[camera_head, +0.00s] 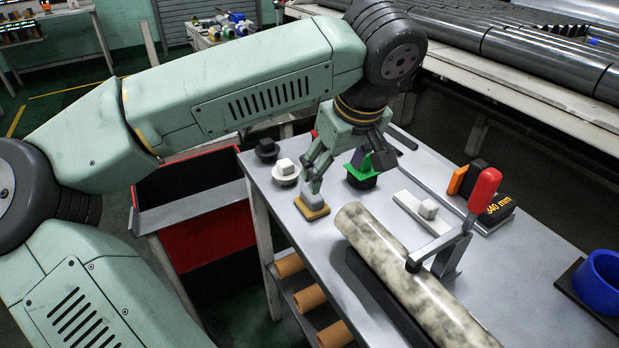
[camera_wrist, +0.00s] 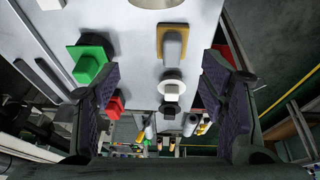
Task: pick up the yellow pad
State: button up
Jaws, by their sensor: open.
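The yellow pad (camera_head: 312,212) is a small flat square with a grey block handle on top. It lies on the grey table near its left edge. In the wrist view the yellow pad (camera_wrist: 160,38) shows past the fingertips, right of the middle. My gripper (camera_head: 348,168) is open and empty above the table. In the head view its left finger comes down close over the pad's handle; I cannot tell whether it touches. In the wrist view my gripper (camera_wrist: 160,85) has both fingers spread wide, with nothing held between them.
A white round piece (camera_head: 285,173) and a black round piece (camera_head: 266,150) stand behind the pad. A green piece (camera_head: 362,180) stands near the right finger. A speckled roll (camera_head: 400,270) with a red-handled lever (camera_head: 485,190) lies in front. A blue ring (camera_head: 600,280) is at right.

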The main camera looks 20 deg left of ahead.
aim_at(319, 199)
jog(key=shift+y, duration=0.3)
jog(key=a+f, duration=0.1)
jog(key=w+a+f, duration=0.1)
jog(key=f, duration=0.1)
jog(key=a+f+p, duration=0.1)
jog(key=shift+w+a+f, duration=0.1)
jog(key=shift+w+f, duration=0.2)
jog(key=shift+w, duration=0.05)
jog(key=p+x, duration=0.2)
jog(key=x, duration=0.3)
jog(key=shift+a+f, duration=0.1)
jog(key=shift+f, duration=0.2)
jog(key=shift+c, duration=0.2)
jog(key=c, duration=1.2)
